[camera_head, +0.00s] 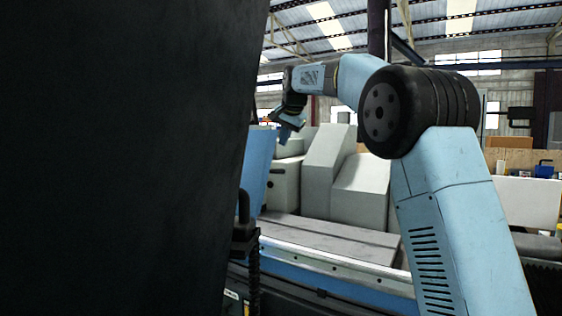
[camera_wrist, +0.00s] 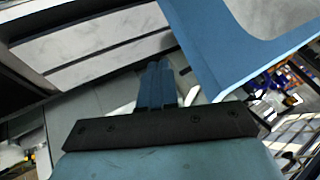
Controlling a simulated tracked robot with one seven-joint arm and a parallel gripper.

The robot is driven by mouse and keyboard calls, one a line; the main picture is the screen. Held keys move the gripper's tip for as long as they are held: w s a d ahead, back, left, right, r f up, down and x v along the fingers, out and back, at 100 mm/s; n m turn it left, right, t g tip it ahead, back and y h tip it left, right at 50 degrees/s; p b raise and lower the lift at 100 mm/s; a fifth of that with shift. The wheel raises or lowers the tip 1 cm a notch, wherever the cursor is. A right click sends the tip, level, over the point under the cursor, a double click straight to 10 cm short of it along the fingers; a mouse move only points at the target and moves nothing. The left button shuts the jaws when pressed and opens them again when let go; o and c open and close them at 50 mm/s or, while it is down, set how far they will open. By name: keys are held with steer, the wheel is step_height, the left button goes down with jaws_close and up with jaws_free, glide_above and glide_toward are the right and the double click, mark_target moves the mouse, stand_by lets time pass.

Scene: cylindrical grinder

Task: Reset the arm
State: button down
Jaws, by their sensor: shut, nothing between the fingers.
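My light blue arm rises on the right in the head view, bends at a black joint and reaches left. My gripper (camera_head: 286,132) hangs at the arm's far end, above and in front of the machine's pale housings. In the wrist view my gripper (camera_wrist: 156,68) shows as two blue fingers side by side, shut with nothing between them. A black bracket lies across their base. The fingers are apart from any graspable object.
The grinder has pale blocky housings (camera_head: 330,175), a grey table (camera_head: 330,238) and a blue panel (camera_head: 257,170); that panel fills the wrist view's upper right (camera_wrist: 215,50). A large dark surface (camera_head: 120,160) blocks the head view's left side.

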steer(key=s+d+f+n+h, duration=0.1)
steer(key=s+d+f, duration=0.1)
steer(key=s+d, duration=0.8)
steer(key=s+d+f+n, duration=0.15)
steer(key=s+d, duration=0.35)
steer(key=s, duration=0.9)
steer(key=s+d+f+n, duration=0.1)
steer(key=s+d+f, duration=0.2)
steer(key=s+f, duration=0.6)
steer(key=s+d+f+n+g+h, duration=0.1)
steer(key=s+d+f, duration=0.3)
steer(key=s+f, duration=0.6)
steer(key=s, duration=0.6)
steer(key=shift+s+d+f+n, duration=0.15)
steer(key=shift+s+f+n, duration=0.05)
steer(key=shift+f+n, duration=0.15)
